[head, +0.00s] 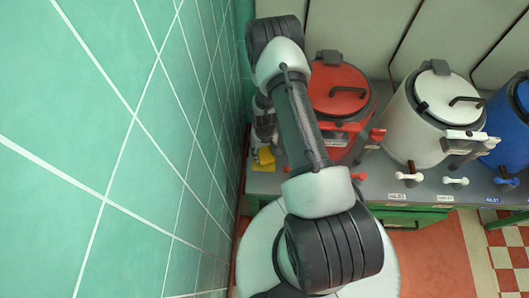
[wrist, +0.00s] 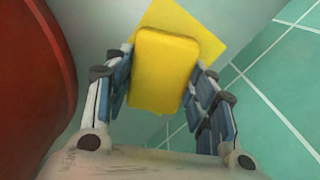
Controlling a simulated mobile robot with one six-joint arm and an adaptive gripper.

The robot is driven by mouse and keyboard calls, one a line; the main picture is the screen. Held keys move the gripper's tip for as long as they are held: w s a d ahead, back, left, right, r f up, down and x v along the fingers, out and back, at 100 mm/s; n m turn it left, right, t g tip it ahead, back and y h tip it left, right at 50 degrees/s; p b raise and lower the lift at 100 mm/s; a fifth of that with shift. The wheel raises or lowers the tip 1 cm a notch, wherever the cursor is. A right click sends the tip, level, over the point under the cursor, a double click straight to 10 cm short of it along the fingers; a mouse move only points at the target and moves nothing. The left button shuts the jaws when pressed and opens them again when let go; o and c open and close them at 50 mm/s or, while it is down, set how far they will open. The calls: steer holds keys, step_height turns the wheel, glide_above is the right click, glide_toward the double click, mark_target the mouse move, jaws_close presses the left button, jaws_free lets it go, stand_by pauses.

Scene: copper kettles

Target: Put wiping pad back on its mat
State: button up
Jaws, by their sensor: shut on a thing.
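The wiping pad (wrist: 163,65) is a yellow block with rounded edges in the wrist view. My gripper (wrist: 160,78) is shut on it, with one blue-lined finger along each side. The yellow mat (wrist: 208,45) shows behind the pad, turned at an angle to it, with corners sticking out at the top and right. The pad covers much of the mat; I cannot tell whether they touch. In the head view, my gripper (head: 265,127) is at the left end of the counter, just above the yellow mat (head: 263,165). The pad is hard to make out there.
The green tiled wall (head: 150,150) is close on the left. A red kettle (head: 338,90) stands close to the right of my gripper. A white kettle (head: 432,115) and a blue kettle (head: 510,125) stand further right. The grey counter (head: 385,188) has small taps along its front.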

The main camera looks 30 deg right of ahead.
steer(key=shift+f, duration=0.15)
steer(key=o, duration=1)
steer(key=shift+r, duration=0.2)
